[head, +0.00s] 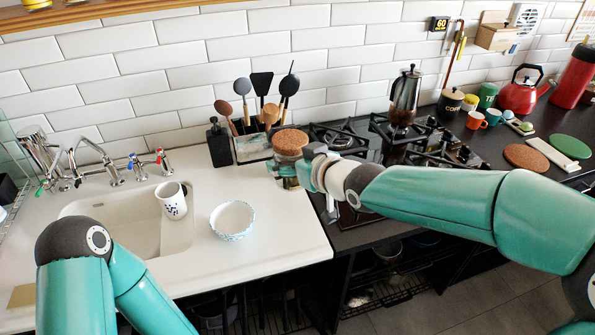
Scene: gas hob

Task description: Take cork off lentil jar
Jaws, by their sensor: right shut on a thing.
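The lentil jar (289,158) stands at the right end of the white counter by the hob, upright as far as I can see. Its wide brown cork (290,140) sits on its top. My right gripper (281,175) is at the jar's body below the cork and shut on it. The gripper and wrist hide much of the jar's lower part and right side. My left arm bends at the lower left, and its gripper is out of view.
A utensil holder (252,147) and dark bottle (218,143) stand behind the jar. A bowl (232,219) and a mug (171,200) at the sink (110,232) lie left. A moka pot (404,97) stands on the hob. Counter front of the jar is clear.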

